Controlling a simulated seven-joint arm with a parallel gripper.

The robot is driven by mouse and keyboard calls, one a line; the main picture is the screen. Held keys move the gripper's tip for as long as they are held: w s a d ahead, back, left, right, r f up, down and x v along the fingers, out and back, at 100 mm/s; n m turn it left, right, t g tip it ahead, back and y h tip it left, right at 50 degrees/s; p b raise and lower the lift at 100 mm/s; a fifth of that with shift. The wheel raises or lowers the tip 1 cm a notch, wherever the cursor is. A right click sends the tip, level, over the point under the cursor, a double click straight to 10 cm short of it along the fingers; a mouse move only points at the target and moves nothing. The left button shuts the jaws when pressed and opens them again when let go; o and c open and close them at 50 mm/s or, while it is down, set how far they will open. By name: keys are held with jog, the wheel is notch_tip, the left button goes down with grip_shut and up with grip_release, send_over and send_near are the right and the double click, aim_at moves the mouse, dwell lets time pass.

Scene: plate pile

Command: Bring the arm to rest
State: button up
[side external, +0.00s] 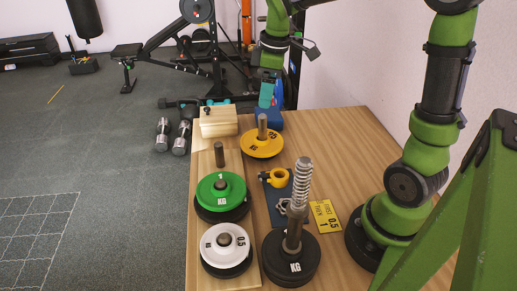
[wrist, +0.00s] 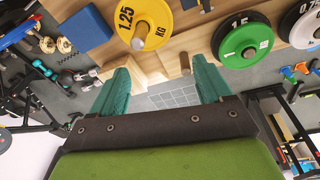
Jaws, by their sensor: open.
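My gripper (side external: 267,92) hangs above the far end of the wooden table (side external: 345,130), with its teal fingers pointing down. In the wrist view my gripper (wrist: 163,88) has its two teal fingers wide apart, with nothing between them. A yellow plate (side external: 262,146) sits on a peg below and in front of it; it also shows in the wrist view (wrist: 158,22). A green plate (side external: 220,186) lies over a black plate on another peg. A white plate (side external: 225,236) lies over a black plate closer to the camera. An empty peg (side external: 219,155) stands behind the green plate.
A spring-topped metal post (side external: 301,190) rises from black plates (side external: 291,266) at the table's front. A wooden block (side external: 218,121) and a blue object (side external: 268,119) are at the far end. A yellow card (side external: 325,216) lies flat. Dumbbells (side external: 181,138) are on the floor.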

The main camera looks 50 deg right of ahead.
jog(key=s+a+r+m+t+y, duration=0.1)
jog(key=s+a+r+m+t, duration=0.2)
jog(key=s+a+m, duration=0.6)
jog(key=s+m+t, duration=0.1)
jog(key=s+t, duration=0.1)
jog(key=s, duration=0.2)
jog(key=shift+s+a+y, duration=0.35)
jog(key=shift+a+y, duration=0.05)
jog(key=shift+o, duration=0.3)
